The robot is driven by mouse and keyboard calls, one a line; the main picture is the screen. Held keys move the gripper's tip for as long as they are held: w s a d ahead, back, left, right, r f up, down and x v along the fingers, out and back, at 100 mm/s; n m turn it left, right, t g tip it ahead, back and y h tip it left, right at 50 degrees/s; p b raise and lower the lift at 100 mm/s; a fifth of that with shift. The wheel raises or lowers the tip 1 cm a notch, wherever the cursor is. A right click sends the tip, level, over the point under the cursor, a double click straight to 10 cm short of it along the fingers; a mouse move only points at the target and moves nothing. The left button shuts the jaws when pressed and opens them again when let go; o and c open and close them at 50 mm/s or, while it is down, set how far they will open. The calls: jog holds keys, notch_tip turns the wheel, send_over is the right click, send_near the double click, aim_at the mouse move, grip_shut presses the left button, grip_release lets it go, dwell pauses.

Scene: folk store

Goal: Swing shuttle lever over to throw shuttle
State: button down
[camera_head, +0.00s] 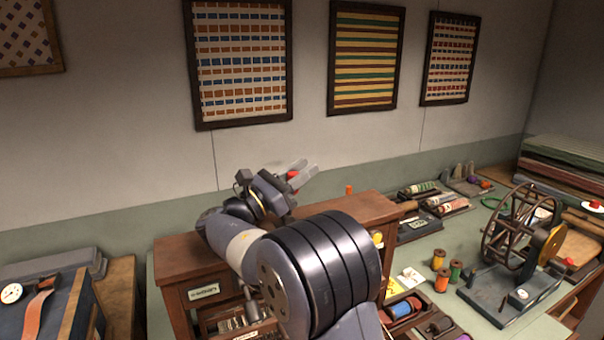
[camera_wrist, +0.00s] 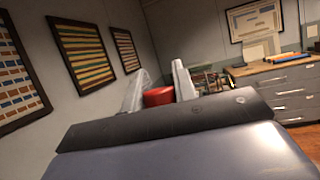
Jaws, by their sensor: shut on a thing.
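My gripper (camera_head: 306,167) is raised above the back of a small wooden cabinet (camera_head: 183,262), close to the wall. Its two pale fingers are shut on a red knob (camera_head: 292,175). In the wrist view the knob (camera_wrist: 158,96) is a short red cylinder between the fingers. The rest of the shuttle lever is hidden behind my gripper and arm, so I cannot tell its angle. No shuttle can be made out.
A small orange piece (camera_head: 348,189) stands on the cabinet top. A wheel-like winder (camera_head: 515,230), thread spools (camera_head: 441,279) and trays (camera_head: 450,206) occupy the green table at right. Framed textiles (camera_head: 240,60) hang on the wall. Grey drawers (camera_wrist: 285,95) show in the wrist view.

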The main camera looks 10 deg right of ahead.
jog(key=shift+a, duration=0.1)
jog(key=c, duration=1.1)
grip_release()
jog(key=shift+a, duration=0.1)
jog(key=shift+s+a+f+b, duration=0.15)
jog(key=shift+a+f+b, duration=0.05)
jog(key=shift+b, duration=0.15)
jog(key=shift+s+a+b, duration=0.5)
jog(key=shift+s+a, duration=0.2)
jog(key=shift+a, duration=1.25)
jog(key=shift+s+a+b, duration=0.5)
jog(key=shift+s+a, duration=0.25)
jog(key=shift+a, duration=1.25)
jog(key=shift+s+a+b, duration=0.5)
jog(key=shift+s+a, duration=0.2)
jog(key=shift+a, duration=1.25)
jog(key=shift+c, duration=0.7)
